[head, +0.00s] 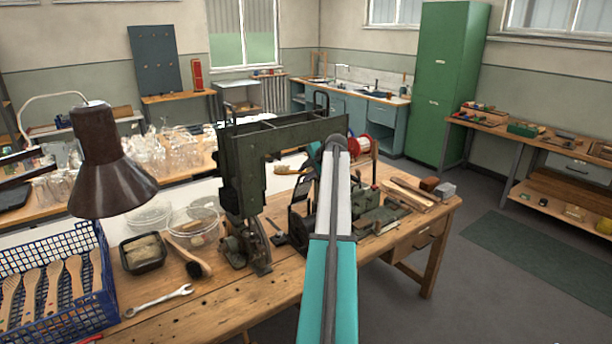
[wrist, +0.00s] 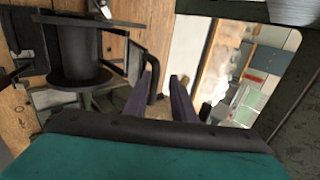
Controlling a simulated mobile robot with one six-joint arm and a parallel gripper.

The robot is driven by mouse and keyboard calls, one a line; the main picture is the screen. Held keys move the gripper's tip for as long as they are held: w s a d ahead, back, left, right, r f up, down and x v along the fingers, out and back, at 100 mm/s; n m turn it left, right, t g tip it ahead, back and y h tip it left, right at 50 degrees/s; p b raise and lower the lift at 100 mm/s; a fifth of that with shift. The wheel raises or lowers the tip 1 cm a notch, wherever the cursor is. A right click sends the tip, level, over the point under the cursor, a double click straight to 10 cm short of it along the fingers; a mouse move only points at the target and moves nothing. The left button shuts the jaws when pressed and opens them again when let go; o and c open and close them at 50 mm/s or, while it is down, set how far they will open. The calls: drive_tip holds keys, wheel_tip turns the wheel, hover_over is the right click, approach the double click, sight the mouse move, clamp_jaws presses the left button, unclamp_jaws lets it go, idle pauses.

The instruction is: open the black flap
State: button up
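The dark green tufting machine (head: 243,165) stands on the wooden bench, and I cannot clearly single out its black flap in the head view. In the wrist view a bent black bar like a handle (wrist: 153,77) shows beside a dark spool-shaped part (wrist: 78,48). I cannot tell whether this bar belongs to the flap. In the head view my arm hides the gripper and part of the machine.
The bench (head: 275,292) also holds a blue crate (head: 78,318) of brush handles, a brush (head: 190,262), a wrench (head: 160,301) and a red spool (head: 359,145). A brown lamp (head: 108,170) hangs over its left side. The floor at right is open.

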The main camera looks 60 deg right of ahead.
drive_tip(key=shift+s+f, duration=0.15)
drive_tip(key=shift+f, duration=0.05)
drive_tip(key=shift+a, duration=0.1)
drive_tip(key=shift+s+r+b, duration=0.3)
drive_tip(key=shift+s+r, duration=0.1)
drive_tip(key=shift+s, duration=0.05)
drive_tip(key=b+v, duration=0.3)
drive_tip(key=v, duration=0.9)
drive_tip(key=shift+a+r, duration=0.15)
drive_tip(key=shift+r, duration=0.3)
